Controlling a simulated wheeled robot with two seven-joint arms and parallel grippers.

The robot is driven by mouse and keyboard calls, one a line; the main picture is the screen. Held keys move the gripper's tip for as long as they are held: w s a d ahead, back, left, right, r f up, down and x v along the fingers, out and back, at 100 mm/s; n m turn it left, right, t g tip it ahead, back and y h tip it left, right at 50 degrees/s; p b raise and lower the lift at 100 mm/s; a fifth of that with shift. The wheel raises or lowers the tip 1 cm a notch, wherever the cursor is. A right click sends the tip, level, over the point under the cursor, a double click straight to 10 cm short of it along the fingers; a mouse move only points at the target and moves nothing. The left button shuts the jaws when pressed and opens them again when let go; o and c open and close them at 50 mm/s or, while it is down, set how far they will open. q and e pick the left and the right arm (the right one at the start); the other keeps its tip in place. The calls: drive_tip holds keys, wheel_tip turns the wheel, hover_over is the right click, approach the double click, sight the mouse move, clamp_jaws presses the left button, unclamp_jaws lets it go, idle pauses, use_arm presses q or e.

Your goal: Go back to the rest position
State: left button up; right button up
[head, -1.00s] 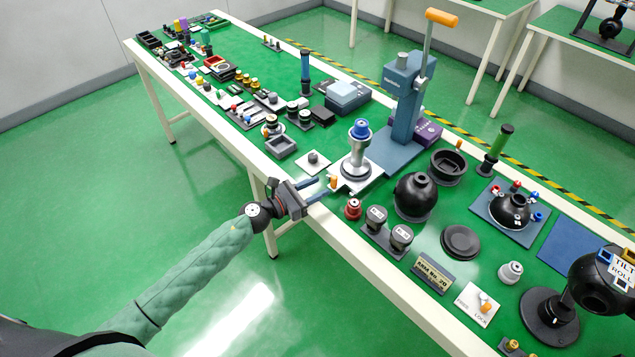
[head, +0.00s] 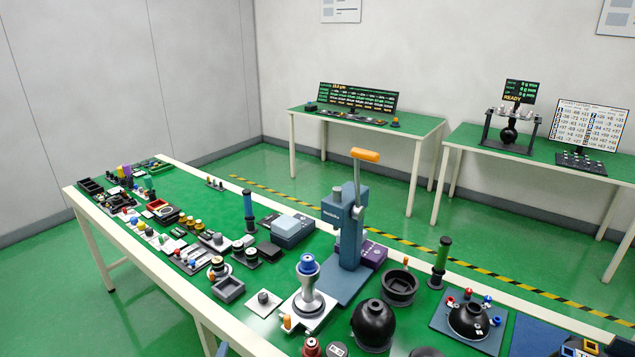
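Only a small blue-grey tip, which looks like part of my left gripper (head: 222,349), shows at the bottom edge in the head view, beside the front edge of the long bench (head: 180,287). Its other parts are out of frame, so I cannot tell its opening or whether it holds anything. My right gripper is not in view. A silver stand with a blue top (head: 308,285) stands upright on the bench, with a small orange peg (head: 287,322) by its base.
A blue press with an orange handle (head: 345,235) rises behind the silver stand. A black ball (head: 373,325) and a domed fixture (head: 468,320) are to the right. Small parts crowd the bench's far left. Two tables with screens (head: 357,97) stand behind, across open floor.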

use_arm(q)
drive_tip(key=s+d+f+n+g+h, duration=0.1)
drive_tip(key=s+f+n+g, duration=0.2)
drive_tip(key=s+n+g, duration=0.7)
drive_tip(key=s+f+n+g, duration=0.15)
drive_tip(key=s+n, duration=0.25)
drive_tip(key=s, duration=1.1)
drive_tip(key=s+d+f+g, duration=0.1)
drive_tip(key=s+f, duration=0.1)
drive_tip(key=f, duration=1.8)
drive_tip(key=s+d+f+g, duration=0.1)
drive_tip(key=s+d+f, duration=0.1)
drive_tip(key=f, duration=1.9)
drive_tip(key=shift+s+d+f+h, duration=0.2)
drive_tip(key=shift+s+d+h, duration=0.1)
drive_tip(key=shift+s, duration=0.35)
